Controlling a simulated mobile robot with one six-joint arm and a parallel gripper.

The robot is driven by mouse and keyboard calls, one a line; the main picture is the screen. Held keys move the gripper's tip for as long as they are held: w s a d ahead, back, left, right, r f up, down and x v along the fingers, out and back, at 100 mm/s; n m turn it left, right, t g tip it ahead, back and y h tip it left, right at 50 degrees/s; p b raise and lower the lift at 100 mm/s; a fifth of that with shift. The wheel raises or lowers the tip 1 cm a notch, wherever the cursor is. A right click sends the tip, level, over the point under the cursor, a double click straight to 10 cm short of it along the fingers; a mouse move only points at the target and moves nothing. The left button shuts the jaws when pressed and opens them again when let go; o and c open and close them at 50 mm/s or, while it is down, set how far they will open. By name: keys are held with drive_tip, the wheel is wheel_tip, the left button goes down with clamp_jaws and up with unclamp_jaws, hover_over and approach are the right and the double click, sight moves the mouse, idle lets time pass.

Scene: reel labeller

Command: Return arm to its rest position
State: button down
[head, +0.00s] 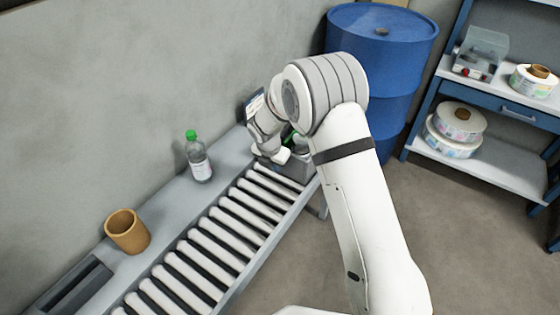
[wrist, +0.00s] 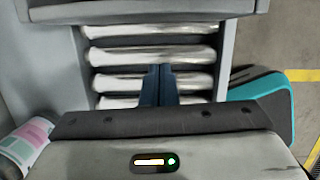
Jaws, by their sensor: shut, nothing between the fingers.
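My arm reaches from the lower right of the head view across to the far end of the roller conveyor (head: 215,240), bent at a raised elbow. Its wrist end is low beside a dark grey unit (head: 292,168) at that end of the conveyor. My own arm partly hides the unit. In the wrist view my gripper (wrist: 159,72) shows as two dark fingers close together over the pale rollers (wrist: 120,54). It is shut and empty. The fingertips are too small to make out in the head view.
A green-capped bottle (head: 199,160) and a tan cup (head: 127,232) stand on the conveyor's wall-side ledge. A blue drum (head: 385,45) stands behind my arm. A shelf (head: 490,168) with label reels (head: 455,122) is at right. A pink-and-teal printed item (wrist: 26,142) shows lower left.

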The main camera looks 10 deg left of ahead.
drive_tip(key=v, duration=1)
drive_tip(key=s+d+r+m+p, duration=0.2)
drive_tip(key=s+d+r+m, duration=0.2)
drive_tip(key=d+r+m, duration=0.4)
drive_tip(key=s+d+r+m+p, duration=0.1)
drive_tip(key=s+d+r+m, duration=0.2)
drive_tip(key=d+r+m, duration=0.55)
drive_tip(key=s+d+r+m+p, duration=0.1)
drive_tip(key=s+d+r+m, duration=0.1)
drive_tip(key=s+d+m, duration=0.4)
drive_tip(key=s+d+r+m+y+p, duration=0.1)
drive_tip(key=s+d+r+m+p, duration=0.1)
drive_tip(key=s+d+m, duration=0.5)
drive_tip(key=s+r+m, duration=0.1)
drive_tip(key=s+m, duration=0.1)
drive_tip(key=s, duration=0.4)
drive_tip(key=shift+d+m, duration=0.35)
